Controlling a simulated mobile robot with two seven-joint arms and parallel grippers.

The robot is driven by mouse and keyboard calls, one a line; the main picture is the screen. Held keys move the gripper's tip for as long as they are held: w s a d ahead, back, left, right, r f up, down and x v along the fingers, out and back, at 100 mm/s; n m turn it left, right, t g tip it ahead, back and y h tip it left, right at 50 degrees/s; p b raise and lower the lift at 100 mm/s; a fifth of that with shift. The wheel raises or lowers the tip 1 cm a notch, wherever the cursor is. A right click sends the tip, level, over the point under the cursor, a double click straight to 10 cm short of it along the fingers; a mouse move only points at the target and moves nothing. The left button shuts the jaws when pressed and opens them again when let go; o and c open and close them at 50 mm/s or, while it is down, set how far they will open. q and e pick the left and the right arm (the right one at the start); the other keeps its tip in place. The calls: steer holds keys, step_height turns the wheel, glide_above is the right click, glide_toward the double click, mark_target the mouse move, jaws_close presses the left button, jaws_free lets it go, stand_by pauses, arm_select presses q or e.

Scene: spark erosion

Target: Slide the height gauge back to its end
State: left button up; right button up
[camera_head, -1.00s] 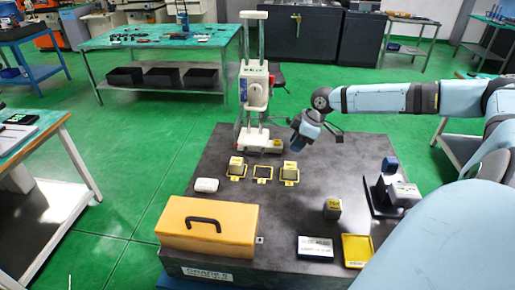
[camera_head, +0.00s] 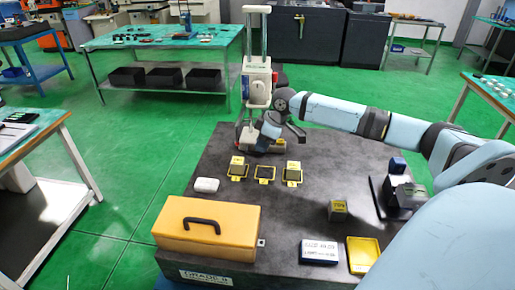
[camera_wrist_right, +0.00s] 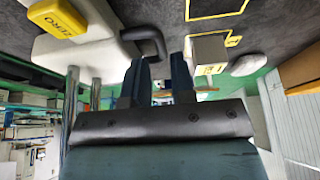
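The height gauge (camera_head: 257,86) is a tall white instrument with two upright columns and a white base (camera_wrist_right: 85,50), standing at the back of the dark granite plate. My right gripper (camera_head: 270,128) is low in front of the gauge, hiding part of its base. In the right wrist view, which is upside down, the fingers (camera_wrist_right: 162,72) are apart, with no object seen between them. A dark bent handle (camera_wrist_right: 150,40) on the white base is close to the left finger's tip; contact cannot be told. My left gripper is not in view.
A yellow ZERO block (camera_wrist_right: 58,18) sits by the base. Yellow-framed spots (camera_head: 264,174) with small blocks lie in front of the gauge. An orange case (camera_head: 205,250), white puck (camera_head: 205,185), block (camera_head: 338,209) and yellow tray (camera_head: 362,256) are on the plate.

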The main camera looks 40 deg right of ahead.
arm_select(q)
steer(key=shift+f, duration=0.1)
arm_select(e)
steer(key=shift+x, duration=1.6)
steer(key=shift+w+a, duration=0.1)
steer(key=shift+w, duration=0.05)
jaws_close()
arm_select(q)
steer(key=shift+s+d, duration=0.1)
